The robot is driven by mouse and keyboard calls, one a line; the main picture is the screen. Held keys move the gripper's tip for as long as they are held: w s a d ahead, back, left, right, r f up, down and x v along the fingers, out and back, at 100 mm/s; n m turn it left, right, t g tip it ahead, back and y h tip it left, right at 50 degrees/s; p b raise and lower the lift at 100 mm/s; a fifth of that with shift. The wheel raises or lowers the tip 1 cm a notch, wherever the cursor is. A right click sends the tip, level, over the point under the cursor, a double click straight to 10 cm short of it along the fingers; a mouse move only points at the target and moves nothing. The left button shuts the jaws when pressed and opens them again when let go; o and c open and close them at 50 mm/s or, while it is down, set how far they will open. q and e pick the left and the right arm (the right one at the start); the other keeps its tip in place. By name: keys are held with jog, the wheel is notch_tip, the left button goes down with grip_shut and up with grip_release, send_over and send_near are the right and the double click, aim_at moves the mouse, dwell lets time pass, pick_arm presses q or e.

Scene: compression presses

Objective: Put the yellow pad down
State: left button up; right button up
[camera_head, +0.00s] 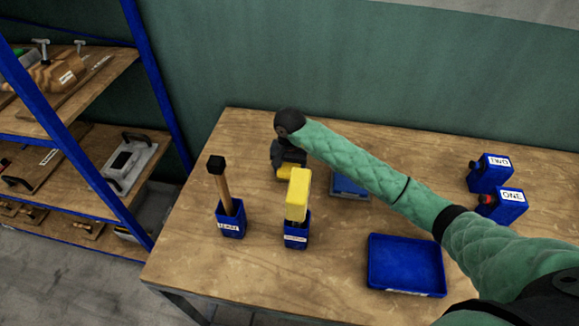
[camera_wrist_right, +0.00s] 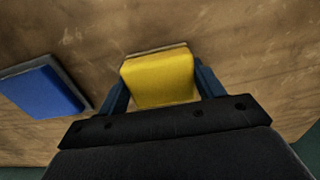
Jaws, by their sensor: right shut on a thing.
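My right gripper (camera_head: 288,163) is over the table, left of the blue pad. It is shut on the yellow pad (camera_head: 290,173), whose lower part shows below the fingers. In the right wrist view the yellow pad (camera_wrist_right: 158,78) sits between the two fingers of the right gripper (camera_wrist_right: 160,88), with a thin pale edge along its far side. It is close to the wooden table (camera_wrist_right: 225,30); whether it touches the wood I cannot tell. My left gripper is not in view.
A blue pad on a grey plate (camera_head: 349,187) lies beside the gripper, partly behind my arm. In front stand a blue holder with a wooden-handled tool (camera_head: 230,222) and one with a yellow item (camera_head: 297,195). A blue tray (camera_head: 405,264) and bottles ONE (camera_head: 506,206) and TWO (camera_head: 490,173) are right.

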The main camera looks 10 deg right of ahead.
jog(key=shift+f, duration=0.3)
jog(key=shift+f, duration=0.1)
jog(key=o, duration=0.9)
jog(key=shift+o, duration=0.2)
